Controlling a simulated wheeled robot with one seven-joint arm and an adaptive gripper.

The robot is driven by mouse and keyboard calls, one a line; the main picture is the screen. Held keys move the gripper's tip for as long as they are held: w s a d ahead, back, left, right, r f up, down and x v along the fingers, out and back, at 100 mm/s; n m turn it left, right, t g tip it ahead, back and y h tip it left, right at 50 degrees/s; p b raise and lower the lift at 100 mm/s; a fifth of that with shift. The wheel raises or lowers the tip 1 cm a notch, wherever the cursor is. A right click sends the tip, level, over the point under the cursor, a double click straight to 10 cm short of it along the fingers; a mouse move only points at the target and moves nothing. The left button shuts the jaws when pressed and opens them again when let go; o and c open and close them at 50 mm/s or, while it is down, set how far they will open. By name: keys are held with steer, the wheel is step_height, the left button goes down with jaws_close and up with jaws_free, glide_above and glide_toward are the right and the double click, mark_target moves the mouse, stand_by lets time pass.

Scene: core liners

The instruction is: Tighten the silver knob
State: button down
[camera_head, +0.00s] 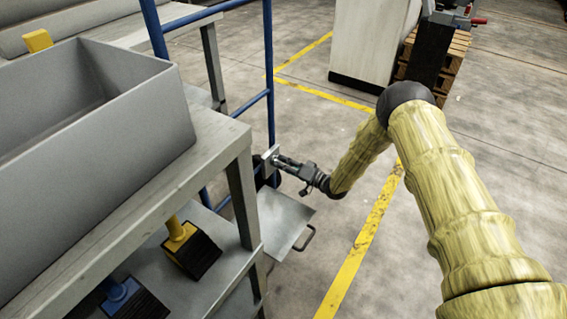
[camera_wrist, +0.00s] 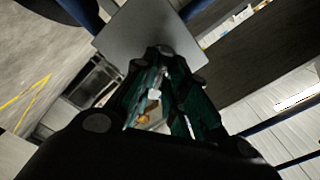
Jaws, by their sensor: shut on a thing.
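My gripper (camera_head: 283,162) reaches left to a small upright grey plate (camera_head: 269,160) beside the blue frame. In the wrist view my gripper (camera_wrist: 165,52) has its fingertips close together against the face of the same grey plate (camera_wrist: 128,38). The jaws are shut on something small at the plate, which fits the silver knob. The knob itself is hidden by the fingertips, so its shape and how far it is turned do not show.
A blue tubular frame (camera_head: 271,100) stands right by the gripper. A grey metal bench (camera_head: 215,150) with a large grey bin (camera_head: 110,125) fills the left. A low metal plate with a handle (camera_head: 283,218) lies below the gripper. Open floor is to the right.

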steer(key=m, duration=0.6)
steer(key=shift+w, duration=0.1)
steer(key=shift+m, duration=0.4)
steer(key=c, duration=1.4)
jaws_free()
steer(key=shift+f, duration=0.1)
steer(key=shift+c, duration=0.2)
steer(key=v, duration=1.2)
